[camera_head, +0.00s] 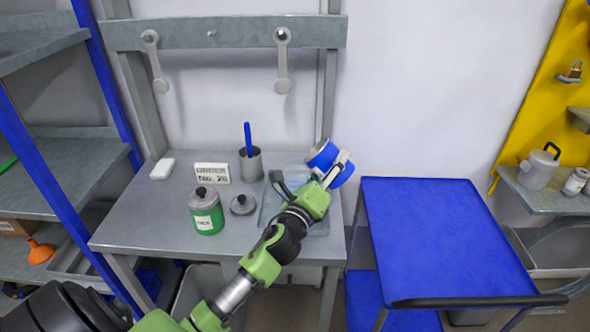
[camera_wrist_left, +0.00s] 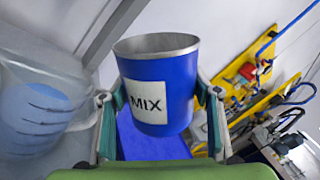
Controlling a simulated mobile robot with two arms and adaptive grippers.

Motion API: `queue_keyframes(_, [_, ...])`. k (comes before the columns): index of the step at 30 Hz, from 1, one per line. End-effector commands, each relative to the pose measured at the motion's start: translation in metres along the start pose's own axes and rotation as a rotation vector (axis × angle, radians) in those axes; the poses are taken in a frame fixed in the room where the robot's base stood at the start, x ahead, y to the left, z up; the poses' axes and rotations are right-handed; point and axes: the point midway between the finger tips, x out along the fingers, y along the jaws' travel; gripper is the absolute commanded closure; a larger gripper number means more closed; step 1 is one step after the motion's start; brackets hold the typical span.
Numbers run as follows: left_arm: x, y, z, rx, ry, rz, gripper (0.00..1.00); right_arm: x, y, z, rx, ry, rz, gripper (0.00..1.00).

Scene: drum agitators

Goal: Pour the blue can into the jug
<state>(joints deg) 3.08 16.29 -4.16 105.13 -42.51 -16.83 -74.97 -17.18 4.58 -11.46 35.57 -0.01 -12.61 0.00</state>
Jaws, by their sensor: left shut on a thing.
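The blue can (camera_head: 322,154) is held above the back right of the grey workbench (camera_head: 165,215). In the left wrist view the blue can (camera_wrist_left: 140,72) has a white MIX label and an open grey rim, and its contents are not visible. My left gripper (camera_head: 331,170) is shut on its sides. The can looks tilted in the head view. In the head view my gripper and arm partly hide the jug's area. My right gripper is out of view.
A blue cart (camera_head: 440,235) stands to the right.

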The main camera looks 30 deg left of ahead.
Motion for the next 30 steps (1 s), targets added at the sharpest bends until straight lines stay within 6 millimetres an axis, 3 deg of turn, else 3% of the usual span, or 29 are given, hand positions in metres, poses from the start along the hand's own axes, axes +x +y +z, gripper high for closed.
queue_keyframes(7, [0.002, -0.012, 0.006, 0.197, 0.034, 0.009, 0.78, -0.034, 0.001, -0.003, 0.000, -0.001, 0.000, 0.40])
queue_keyframes(18, [0.003, -0.010, -0.040, 0.686, 0.110, 0.027, 0.78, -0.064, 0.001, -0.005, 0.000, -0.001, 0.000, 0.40])
queue_keyframes(30, [0.000, 0.004, -0.062, 0.842, 0.131, 0.032, 0.78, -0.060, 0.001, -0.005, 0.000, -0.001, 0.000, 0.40])
